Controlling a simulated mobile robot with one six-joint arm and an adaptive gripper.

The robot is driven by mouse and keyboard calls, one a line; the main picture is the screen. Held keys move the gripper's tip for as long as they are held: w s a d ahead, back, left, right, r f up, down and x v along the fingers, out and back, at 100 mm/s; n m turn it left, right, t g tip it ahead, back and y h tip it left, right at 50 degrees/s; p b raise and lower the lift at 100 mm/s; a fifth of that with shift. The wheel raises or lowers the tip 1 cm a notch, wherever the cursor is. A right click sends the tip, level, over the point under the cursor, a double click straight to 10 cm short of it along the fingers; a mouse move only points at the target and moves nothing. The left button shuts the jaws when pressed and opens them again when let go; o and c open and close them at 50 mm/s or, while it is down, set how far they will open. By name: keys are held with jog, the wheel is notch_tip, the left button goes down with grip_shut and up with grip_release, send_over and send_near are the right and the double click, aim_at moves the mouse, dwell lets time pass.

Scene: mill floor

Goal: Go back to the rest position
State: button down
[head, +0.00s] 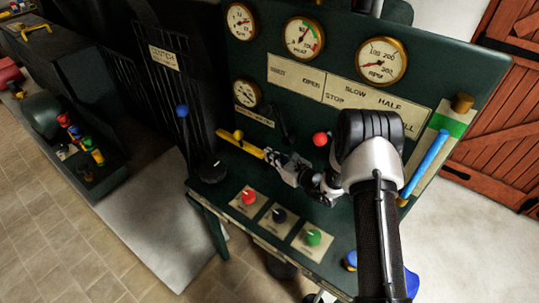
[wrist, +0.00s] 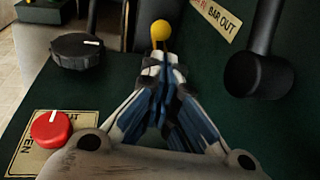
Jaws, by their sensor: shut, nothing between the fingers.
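My gripper (head: 270,156) reaches over the green console (head: 345,215), left of its middle. Its fingers are together with nothing between them. In the wrist view the fingertips (wrist: 163,66) point at a yellow ball knob (wrist: 161,30) just past them. That knob also shows in the head view (head: 238,135), beside a yellow bar (head: 232,143). I cannot tell whether the fingertips touch the knob or bar. My forearm hides part of the console's right side.
Red (head: 249,197), black (head: 279,215) and green (head: 313,237) controls line the console front. A black dial (head: 212,170) and blue-knobbed lever (head: 182,112) are left. A red knob (head: 320,139) is near my wrist. A blue handle (head: 427,158) is right. Gauges (head: 303,37) stand behind.

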jog(key=s+a+r+n+g+y, duration=0.1)
jog(key=s+a+r+n+g, duration=0.2)
jog(key=r, duration=0.4)
jog(key=s+a+r+n+g+y, duration=0.2)
jog(key=s+a+r+n, duration=0.15)
jog(key=r, duration=0.25)
jog(key=s+a+r+n+g+h, duration=0.1)
jog(key=s+r+n+g, duration=0.3)
jog(key=s+r+n, duration=0.6)
jog(key=s+d+r+n+h, duration=0.1)
jog(key=s+d+n+h, duration=0.35)
jog(key=s, duration=0.55)
jog(key=s+d+r+n+h, duration=0.25)
jog(key=s+d, duration=0.25)
jog(key=s, duration=0.5)
jog(key=s+d+n+t+h, duration=0.1)
jog(key=s+d+n+h, duration=0.3)
jog(key=d, duration=0.5)
jog(key=shift+s+d+t+h, duration=0.2)
jog(key=shift+s+t+h, duration=0.1)
jog(key=shift+s+h, duration=0.4)
jog(key=shift+a+n, duration=0.15)
jog(key=shift+n, duration=0.1)
